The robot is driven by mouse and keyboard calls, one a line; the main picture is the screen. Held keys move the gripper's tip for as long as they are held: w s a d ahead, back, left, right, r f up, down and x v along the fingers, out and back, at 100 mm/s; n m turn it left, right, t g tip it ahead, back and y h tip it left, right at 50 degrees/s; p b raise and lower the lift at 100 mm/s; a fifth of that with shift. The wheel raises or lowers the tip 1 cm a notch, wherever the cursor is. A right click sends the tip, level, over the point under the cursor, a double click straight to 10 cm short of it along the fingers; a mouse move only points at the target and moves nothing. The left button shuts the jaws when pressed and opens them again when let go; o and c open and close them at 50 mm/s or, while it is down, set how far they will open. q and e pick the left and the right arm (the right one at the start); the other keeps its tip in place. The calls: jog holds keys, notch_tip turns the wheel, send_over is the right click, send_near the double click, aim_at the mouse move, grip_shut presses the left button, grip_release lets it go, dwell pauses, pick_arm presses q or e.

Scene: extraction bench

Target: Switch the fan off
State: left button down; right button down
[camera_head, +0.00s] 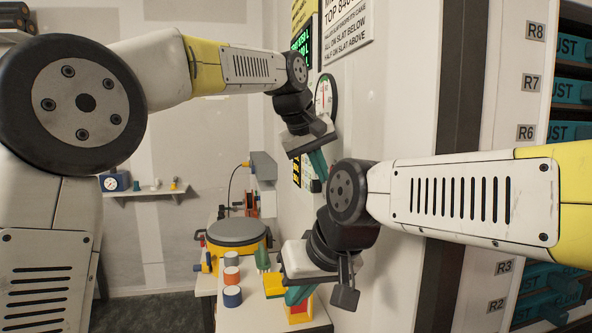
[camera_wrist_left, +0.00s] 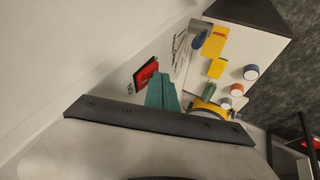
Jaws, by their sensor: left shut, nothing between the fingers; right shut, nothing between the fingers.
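A red rocker-like part in a dark frame (camera_wrist_left: 146,75) is on the pale wall in the left wrist view, with small lettering beside it. I cannot tell for certain whether it is the fan's switch, and I cannot pick out the fan itself. My left gripper (camera_head: 318,164) is shut and empty, close to the wall below a round dial. Its teal fingers (camera_wrist_left: 162,92) appear right beside the red part; whether they touch it I cannot tell. My right gripper (camera_head: 298,294) is shut and empty, low over the bench's right side.
The white bench (camera_head: 262,313) holds a yellow pot with a grey lid (camera_head: 237,231) and several coloured jars (camera_head: 232,296). A grey box (camera_head: 263,167) is on the wall behind. A shelf (camera_head: 147,193) hangs at the back left. A rack with teal drawers (camera_head: 572,90) stands right.

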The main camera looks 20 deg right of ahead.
pick_arm(q)
jog(key=shift+f, duration=0.1)
jog(key=shift+d+h, duration=0.2)
jog(key=shift+h, duration=0.1)
dwell(0.3)
jog(key=shift+r, duration=0.85)
